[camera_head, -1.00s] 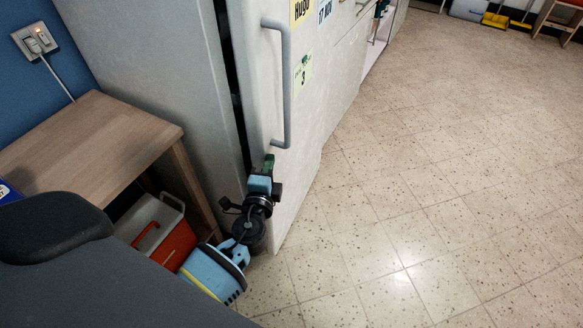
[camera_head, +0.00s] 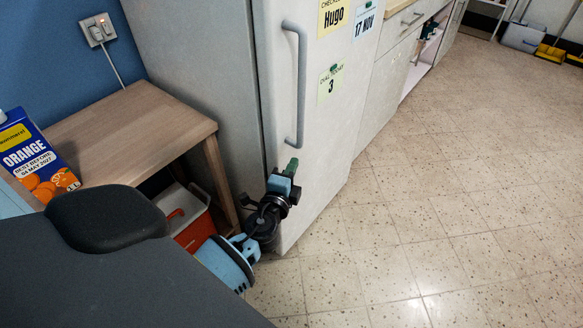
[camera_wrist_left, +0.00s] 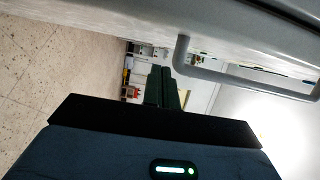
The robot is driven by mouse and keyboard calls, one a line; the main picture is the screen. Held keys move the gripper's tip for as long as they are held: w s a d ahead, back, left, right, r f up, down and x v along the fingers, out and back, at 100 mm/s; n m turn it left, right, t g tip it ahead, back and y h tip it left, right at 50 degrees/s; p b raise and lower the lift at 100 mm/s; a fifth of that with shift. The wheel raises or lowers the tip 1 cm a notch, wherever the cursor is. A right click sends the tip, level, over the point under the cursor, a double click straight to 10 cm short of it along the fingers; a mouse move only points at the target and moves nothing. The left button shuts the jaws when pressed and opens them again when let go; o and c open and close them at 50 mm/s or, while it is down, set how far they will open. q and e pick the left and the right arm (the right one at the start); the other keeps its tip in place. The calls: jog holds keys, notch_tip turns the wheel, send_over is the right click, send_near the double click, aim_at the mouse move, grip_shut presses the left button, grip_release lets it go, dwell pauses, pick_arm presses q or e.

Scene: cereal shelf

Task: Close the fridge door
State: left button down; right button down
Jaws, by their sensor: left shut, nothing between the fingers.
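The fridge door (camera_head: 330,130) is pale, with a grey vertical handle (camera_head: 301,85) and paper notes on its front. It stands against or very close to the fridge body (camera_head: 195,60); only a thin dark line shows between them. My left gripper (camera_head: 291,167) is shut and empty, at the lower front of the door, just below the handle. I cannot tell whether it touches the door. In the left wrist view its green fingers (camera_wrist_left: 162,88) are together, with the handle (camera_wrist_left: 235,80) above and to the right. My right gripper is not in view.
A wooden table (camera_head: 130,120) stands left of the fridge, with an orange juice carton (camera_head: 35,155) in front of it in the picture. A red and white cooler (camera_head: 190,220) sits beneath. Cabinets (camera_head: 400,60) continue beyond the fridge. The tiled floor (camera_head: 450,190) at right is clear.

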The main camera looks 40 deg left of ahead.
pick_arm(q)
jog(key=b+v, duration=0.1)
jog(key=v, duration=0.9)
jog(key=shift+a, duration=0.2)
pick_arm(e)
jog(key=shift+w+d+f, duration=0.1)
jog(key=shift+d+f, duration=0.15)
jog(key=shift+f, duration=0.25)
pick_arm(q)
jog(key=shift+s, duration=0.15)
